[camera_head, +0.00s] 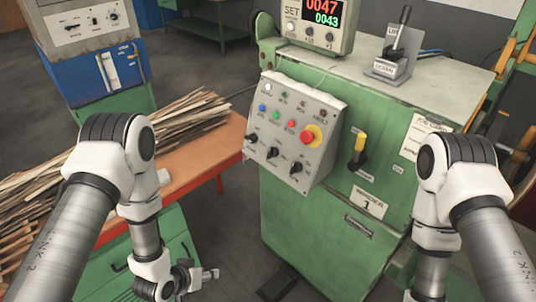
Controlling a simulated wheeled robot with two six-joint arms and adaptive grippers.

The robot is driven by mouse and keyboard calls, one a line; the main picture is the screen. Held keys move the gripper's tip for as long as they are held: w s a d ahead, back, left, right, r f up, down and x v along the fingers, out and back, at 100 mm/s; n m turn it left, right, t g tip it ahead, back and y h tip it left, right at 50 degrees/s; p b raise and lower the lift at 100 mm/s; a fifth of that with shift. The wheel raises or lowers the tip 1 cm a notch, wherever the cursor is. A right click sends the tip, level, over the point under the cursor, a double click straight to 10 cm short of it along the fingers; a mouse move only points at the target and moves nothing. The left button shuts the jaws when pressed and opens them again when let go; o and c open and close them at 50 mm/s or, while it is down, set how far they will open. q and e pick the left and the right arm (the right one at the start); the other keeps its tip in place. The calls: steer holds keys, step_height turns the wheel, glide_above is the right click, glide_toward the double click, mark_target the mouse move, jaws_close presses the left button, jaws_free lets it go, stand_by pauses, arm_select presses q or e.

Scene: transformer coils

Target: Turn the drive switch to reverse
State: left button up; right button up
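A grey sloped control panel (325,150) is mounted on the front of the green machine (310,240). Along its lower part are three black rotary knobs: a left one (251,138), a middle one (272,153) and a right one (296,168). Their labels are too small to read, so I cannot tell which is the drive switch. A yellow-handled switch (359,146) sits on the machine face right of the panel. My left gripper (212,274) is low, left of the machine and below the panel, touching no control; its opening is unclear. My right gripper is below the frame.
A red mushroom button (311,135) on a yellow base sits on the panel near the knobs. A counter box (315,30) and a lever unit (393,55) stand on the machine top. An orange bench (190,165) with wooden strips (190,115) is at left. A pedal (276,282) is on the floor.

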arm_select(q)
steer(key=w+d+r+m+t+h+b, duration=0.2)
steer(key=w+d+t+h+b, duration=0.15)
steer(key=w, duration=0.95)
steer(key=m+t+h+b, duration=0.3)
steer(key=m+h+b, duration=0.25)
steer(key=b, duration=0.45)
glide_toward(270, 149)
steer(key=x, duration=0.2)
steer(key=shift+m, duration=0.25)
steer(key=p+x, duration=0.1)
steer(key=x, duration=0.5)
steer(key=shift+w+d+r, duration=0.1)
steer(key=shift+w+d, duration=0.25)
steer(key=shift+w, duration=0.1)
jaws_close()
steer(key=shift+s, duration=0.1)
arm_select(e)
step_height(270, 149, down, 15)
